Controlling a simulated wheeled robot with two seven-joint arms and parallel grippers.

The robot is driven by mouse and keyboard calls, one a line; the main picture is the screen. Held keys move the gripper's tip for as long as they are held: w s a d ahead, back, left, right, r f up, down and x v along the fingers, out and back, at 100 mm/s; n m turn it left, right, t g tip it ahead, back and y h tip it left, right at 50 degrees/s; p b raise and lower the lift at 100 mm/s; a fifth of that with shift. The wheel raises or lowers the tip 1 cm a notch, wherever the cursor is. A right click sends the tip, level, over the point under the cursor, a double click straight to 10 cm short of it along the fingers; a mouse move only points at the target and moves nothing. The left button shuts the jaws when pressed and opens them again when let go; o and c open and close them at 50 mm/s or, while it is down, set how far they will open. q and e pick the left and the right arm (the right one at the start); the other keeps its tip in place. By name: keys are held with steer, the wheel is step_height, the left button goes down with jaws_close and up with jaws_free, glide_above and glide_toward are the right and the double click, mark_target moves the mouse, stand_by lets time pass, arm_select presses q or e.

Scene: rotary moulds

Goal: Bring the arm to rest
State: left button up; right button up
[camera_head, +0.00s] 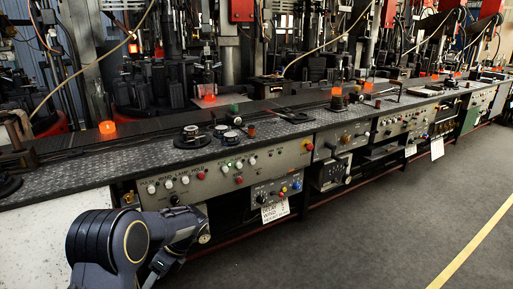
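One of my arms (110,240) shows at the lower left, dark with a pale ring on a rounded joint. It bends at a joint near the front of the workbench, and a link runs down to the picture's bottom edge. No gripper fingers show on it. My other arm is out of view. I cannot see either gripper or whether it holds anything.
A long workbench (80,170) with control panels (225,172) runs from left to far right. Glowing orange pieces (107,128) and machinery stand on and behind it. A paper label (275,211) hangs in front. The grey floor (380,235) at right is clear, with a yellow line (475,243).

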arm_select(q)
steer(key=s+r+n+t+h, duration=0.2)
steer(key=s+r+n+h, duration=0.2)
steer(key=s+r+n, duration=0.3)
steer(key=s+d+r+n+t+h, duration=0.2)
steer(key=s+d+n, duration=0.1)
steer(key=s+n, duration=0.3)
steer(key=s+d+r+n+t+h, duration=0.2)
steer(key=s+d+n+t, duration=0.1)
steer(key=s, duration=0.5)
steer(key=s+d+r+n+t+h, duration=0.2)
steer(key=s+d+n+h, duration=0.1)
steer(key=s+n, duration=0.3)
step_height(320, 180, up, 15)
steer(key=p, duration=1.5)
steer(key=shift+s+a+r, duration=0.2)
steer(key=shift+s+a, duration=0.05)
steer(key=shift+s, duration=0.15)
steer(key=shift+c, duration=0.3)
